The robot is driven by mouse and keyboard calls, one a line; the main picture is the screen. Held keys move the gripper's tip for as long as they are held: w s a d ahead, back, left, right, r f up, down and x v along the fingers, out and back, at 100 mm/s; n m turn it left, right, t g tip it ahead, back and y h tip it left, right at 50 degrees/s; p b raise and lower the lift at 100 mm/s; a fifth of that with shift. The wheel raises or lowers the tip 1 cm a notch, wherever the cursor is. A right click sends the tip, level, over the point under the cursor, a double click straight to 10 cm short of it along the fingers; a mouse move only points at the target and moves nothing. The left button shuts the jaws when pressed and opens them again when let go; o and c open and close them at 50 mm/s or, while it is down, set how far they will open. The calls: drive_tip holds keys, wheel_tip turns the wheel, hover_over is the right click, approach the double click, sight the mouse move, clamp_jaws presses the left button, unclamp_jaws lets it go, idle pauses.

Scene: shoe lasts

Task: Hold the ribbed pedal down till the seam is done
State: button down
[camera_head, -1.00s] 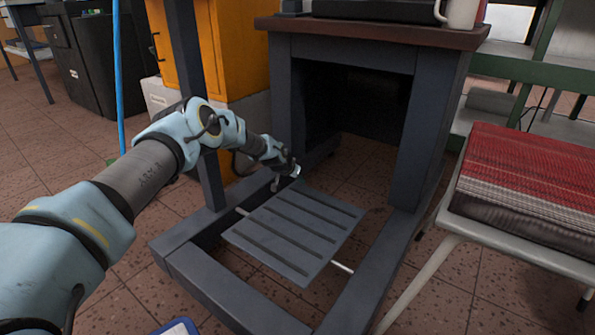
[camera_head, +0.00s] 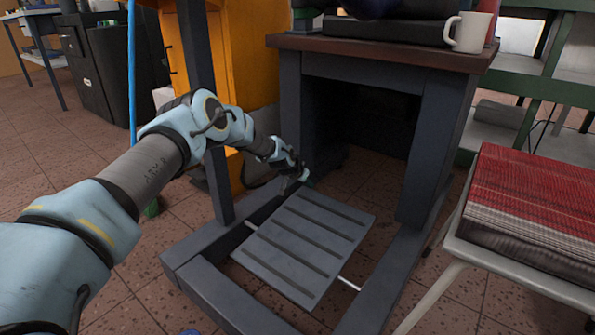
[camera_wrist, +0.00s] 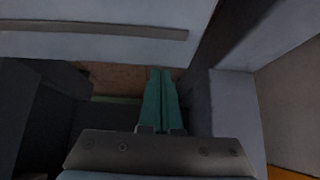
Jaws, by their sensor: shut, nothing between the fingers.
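The ribbed pedal (camera_head: 305,247) is a grey slatted plate on a thin rod, low inside the dark frame of the machine stand. It lies tilted in the head view. My gripper (camera_head: 308,183) is at the pedal's far left corner; whether it touches is too small to tell there. In the wrist view the green fingers of my gripper (camera_wrist: 162,72) are together with nothing between them. The pedal's grey plate with one dark rib (camera_wrist: 100,28) fills the top of that view, just beyond the fingertips. The seam is not in view.
The stand's dark legs and floor beams (camera_head: 222,297) surround the pedal. A wooden tabletop (camera_head: 375,54) with a white mug (camera_head: 468,32) is above. A stool with red striped cloth (camera_head: 535,200) stands at right. An orange cabinet (camera_head: 250,60) is behind my arm.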

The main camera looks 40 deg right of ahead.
drive_tip(key=p+v, duration=0.3)
drive_tip(key=v, duration=0.6)
drive_tip(key=shift+a+f, duration=0.2)
drive_tip(key=shift+w, duration=0.1)
idle(1.1)
drive_tip(key=shift+w+a+f+t, duration=0.25)
drive_tip(key=shift+a+f+t, duration=0.05)
drive_tip(key=shift+t, duration=0.1)
drive_tip(key=shift+w+a+t+b, duration=0.3)
drive_tip(key=shift+a+b, duration=0.05)
drive_tip(key=shift+b, duration=0.1)
drive_tip(key=shift+w+a+t+h, duration=0.2)
drive_tip(key=shift+a+t+h, duration=0.1)
drive_tip(key=shift+h, duration=0.1)
drive_tip(key=shift+s+a+r+g+h+b, duration=0.25)
drive_tip(key=shift+a+r+h+b, duration=0.1)
drive_tip(key=shift+a+r, duration=0.25)
drive_tip(key=shift+s+a+r+g+h+b, duration=0.2)
drive_tip(key=shift+a+r+h+b, duration=0.15)
drive_tip(key=shift+r, duration=0.4)
drive_tip(key=shift+s+a+r+g+h+b, duration=0.15)
drive_tip(key=shift+s+a+r+h+b, duration=0.15)
drive_tip(key=shift+a+r+b, duration=0.25)
drive_tip(key=shift+d, duration=0.1)
